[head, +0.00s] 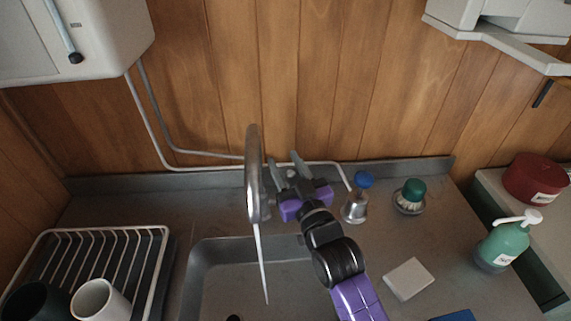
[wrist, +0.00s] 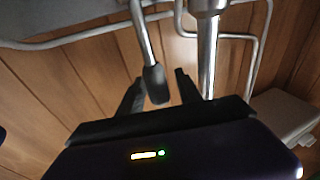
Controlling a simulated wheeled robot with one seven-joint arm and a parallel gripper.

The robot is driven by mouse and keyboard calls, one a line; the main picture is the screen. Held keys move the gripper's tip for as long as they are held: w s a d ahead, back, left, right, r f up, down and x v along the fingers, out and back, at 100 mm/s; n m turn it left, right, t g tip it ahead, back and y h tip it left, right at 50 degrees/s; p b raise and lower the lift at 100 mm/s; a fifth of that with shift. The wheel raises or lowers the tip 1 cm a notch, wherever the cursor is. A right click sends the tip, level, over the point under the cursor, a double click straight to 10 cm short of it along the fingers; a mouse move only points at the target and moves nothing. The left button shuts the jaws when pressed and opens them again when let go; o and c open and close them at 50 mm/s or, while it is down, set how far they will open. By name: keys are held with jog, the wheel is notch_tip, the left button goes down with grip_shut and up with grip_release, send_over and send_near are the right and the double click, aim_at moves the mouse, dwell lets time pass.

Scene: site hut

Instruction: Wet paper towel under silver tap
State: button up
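The silver tap (head: 253,170) stands behind the sink (head: 205,258), and a thin pale stream (head: 262,262) runs from its spout into the basin. A tap-like metal tube (wrist: 208,50) also shows in the wrist view. A flat white square (head: 408,278), which looks like the folded paper towel, lies on the counter right of the sink. My gripper (head: 285,162) is just right of the tap, away from the towel. Its fingers (wrist: 161,90) are apart, with a dark-tipped metal lever (wrist: 154,84) showing between them. I cannot tell whether they touch it. No towel shows in the fingers.
A drying rack (head: 110,232) with a dark mug and a white mug (head: 100,300) is left of the sink. A blue-topped metal item (head: 355,206), a green-topped brush (head: 411,192) and a green pump bottle (head: 502,246) stand right. A white wall dispenser (head: 500,35) hangs upper right.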

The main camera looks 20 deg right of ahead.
aim_at(293, 177)
jog(key=s, duration=0.2)
jog(key=s+b, duration=0.1)
jog(key=s, duration=0.1)
jog(key=s+f, duration=0.1)
jog(key=s, duration=0.2)
jog(key=shift+s, duration=0.4)
jog(key=shift+r, duration=0.1)
jog(key=s+f+g, duration=0.2)
jog(key=s+f, duration=0.1)
jog(key=s, duration=1.5)
jog(key=s+f+g, duration=0.2)
jog(key=s+f, duration=0.1)
jog(key=s, duration=1.5)
jog(key=shift+f+m+g, duration=0.15)
jog(key=shift+m+g, duration=0.15)
jog(key=shift+s+a, duration=0.1)
